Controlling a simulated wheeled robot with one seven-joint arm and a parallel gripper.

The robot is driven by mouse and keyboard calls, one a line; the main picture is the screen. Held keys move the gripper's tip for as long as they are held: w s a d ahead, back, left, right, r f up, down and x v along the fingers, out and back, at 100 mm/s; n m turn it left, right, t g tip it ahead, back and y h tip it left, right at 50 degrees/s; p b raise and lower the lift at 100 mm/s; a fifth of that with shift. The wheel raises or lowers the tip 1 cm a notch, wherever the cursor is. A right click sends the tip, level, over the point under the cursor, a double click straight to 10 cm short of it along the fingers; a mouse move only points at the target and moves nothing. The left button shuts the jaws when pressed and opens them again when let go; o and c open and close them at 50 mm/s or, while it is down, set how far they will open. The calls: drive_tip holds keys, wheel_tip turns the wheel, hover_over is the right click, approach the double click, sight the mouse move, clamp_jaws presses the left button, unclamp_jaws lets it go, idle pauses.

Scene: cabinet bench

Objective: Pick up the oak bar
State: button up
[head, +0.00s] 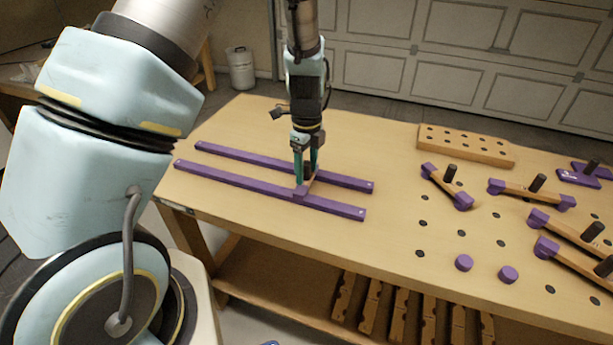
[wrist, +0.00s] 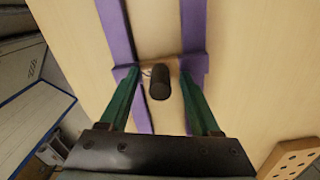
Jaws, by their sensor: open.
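A short oak bar (wrist: 172,64) with purple end blocks and an upright black handle (wrist: 159,86) lies across two long parallel purple rails (head: 240,183). It is mostly hidden behind my gripper in the head view, where a near purple end block (head: 301,193) shows. My gripper (head: 305,176) points down over this bar. Its two teal fingers are apart, one on each side of the black handle, and it also shows in the wrist view (wrist: 160,80). I cannot tell whether the fingertips touch the bar.
Several similar wooden bars with purple ends and black handles, one of them here (head: 447,186), lie to the right. A drilled wooden block (head: 465,146) stands behind them. Two purple discs (head: 464,262) lie near the front edge. The bench top (head: 240,125) is clear behind the rails.

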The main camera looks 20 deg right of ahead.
clamp_jaws()
idle(0.3)
drive_tip(key=shift+r, duration=0.1)
